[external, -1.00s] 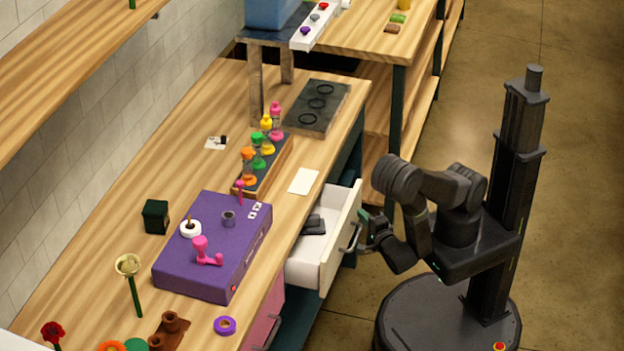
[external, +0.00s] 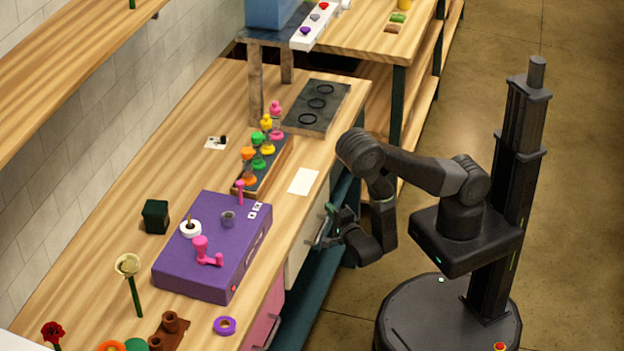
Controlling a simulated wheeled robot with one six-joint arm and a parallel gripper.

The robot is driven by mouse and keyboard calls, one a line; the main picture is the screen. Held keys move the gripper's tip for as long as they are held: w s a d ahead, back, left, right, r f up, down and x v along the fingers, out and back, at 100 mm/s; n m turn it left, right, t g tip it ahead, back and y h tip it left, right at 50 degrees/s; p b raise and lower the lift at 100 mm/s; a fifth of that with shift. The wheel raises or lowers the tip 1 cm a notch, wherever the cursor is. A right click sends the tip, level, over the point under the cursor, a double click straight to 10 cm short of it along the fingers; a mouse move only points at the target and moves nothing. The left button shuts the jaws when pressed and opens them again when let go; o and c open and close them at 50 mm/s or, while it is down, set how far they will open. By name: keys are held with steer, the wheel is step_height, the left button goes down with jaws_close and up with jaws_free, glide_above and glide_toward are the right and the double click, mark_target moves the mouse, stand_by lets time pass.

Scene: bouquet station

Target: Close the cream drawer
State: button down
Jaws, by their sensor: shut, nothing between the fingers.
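The cream drawer (external: 297,255) is under the wooden counter. Its front sits about flush with the counter's edge, and its inside is hidden. Its metal handle (external: 318,232) sticks out from the front. My gripper (external: 330,228) is right at the handle, and its fingers are shut with nothing between them. I cannot tell whether the fingers touch the handle or the drawer front.
A pink drawer (external: 262,325) with a handle is to the near side. On the counter are a purple box (external: 210,262), a rack of colourful bottles (external: 262,165) and a white card (external: 303,181). The floor to the right is clear.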

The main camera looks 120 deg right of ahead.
steer(key=shift+w+d+r, duration=0.1)
steer(key=shift+w+r, duration=0.1)
steer(key=shift+w, duration=0.05)
steer(key=shift+s+a+f, duration=0.15)
steer(key=shift+s+a, duration=0.25)
steer(key=shift+s, duration=0.05)
steer(key=s+a, duration=0.2)
steer(key=a, duration=1)
steer(key=shift+s, duration=0.2)
steer(key=shift+a, duration=0.1)
